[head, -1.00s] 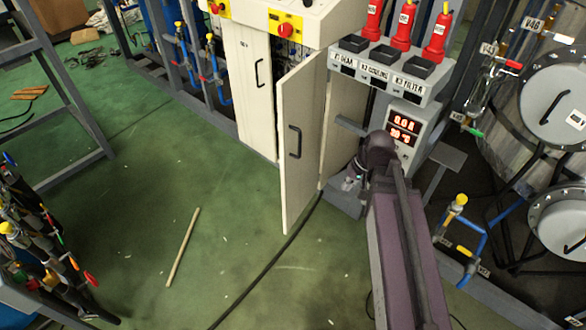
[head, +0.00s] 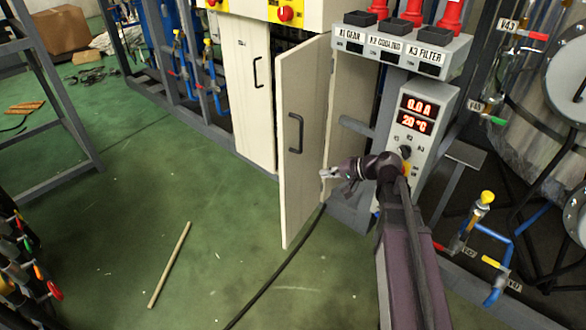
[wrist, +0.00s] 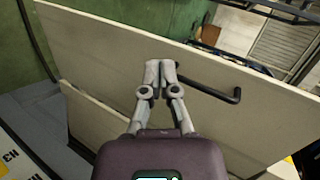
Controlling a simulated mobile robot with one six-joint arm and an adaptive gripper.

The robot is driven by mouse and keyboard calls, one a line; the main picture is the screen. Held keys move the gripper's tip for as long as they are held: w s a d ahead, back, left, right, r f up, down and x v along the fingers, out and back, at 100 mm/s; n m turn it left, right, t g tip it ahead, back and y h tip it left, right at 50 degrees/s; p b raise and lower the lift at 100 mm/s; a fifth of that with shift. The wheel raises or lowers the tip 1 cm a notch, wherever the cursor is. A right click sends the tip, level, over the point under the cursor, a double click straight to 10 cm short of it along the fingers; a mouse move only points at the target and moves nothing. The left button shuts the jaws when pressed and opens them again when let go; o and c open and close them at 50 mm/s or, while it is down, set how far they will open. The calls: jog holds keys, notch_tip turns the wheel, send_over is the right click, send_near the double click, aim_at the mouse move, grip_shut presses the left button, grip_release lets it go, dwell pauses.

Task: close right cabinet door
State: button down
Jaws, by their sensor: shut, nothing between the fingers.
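The right cabinet door (head: 300,190) is a cream panel standing ajar, its free edge swung out to the left and towards me. Its dark bar handle (head: 295,133) is on the face I see; the handle also shows in the wrist view (wrist: 220,93). My gripper (head: 323,173) is shut and empty, in front of that face, right of and below the handle. In the wrist view my gripper (wrist: 161,66) has its fingertips together over the door (wrist: 100,52), beside one end of the handle. I cannot tell whether they touch the door.
The left cabinet door (head: 247,100) is shut. A grey control box (head: 420,125) with red digits stands right of the open door. Pipes with a yellow valve (head: 487,197) are at the lower right.

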aim_at(287, 153)
jog(key=w+d+f+m+t+y+b, duration=0.1)
jog(key=w+f+m+t+y+b, duration=0.2)
jog(key=w+b, duration=0.4)
jog(key=f+t+y+b, duration=0.1)
jog(key=b, duration=0.3)
jog(key=shift+d+f+b, duration=0.2)
jog(key=shift+f+b, duration=0.05)
jog(key=shift+b, duration=0.15)
jog(key=shift+a, duration=0.15)
jog(key=x, duration=1.3)
jog(key=shift+w+a+r, duration=0.1)
jog(key=shift+a+r, duration=0.2)
jog(key=shift+a, duration=0.05)
jog(key=shift+w, duration=0.2)
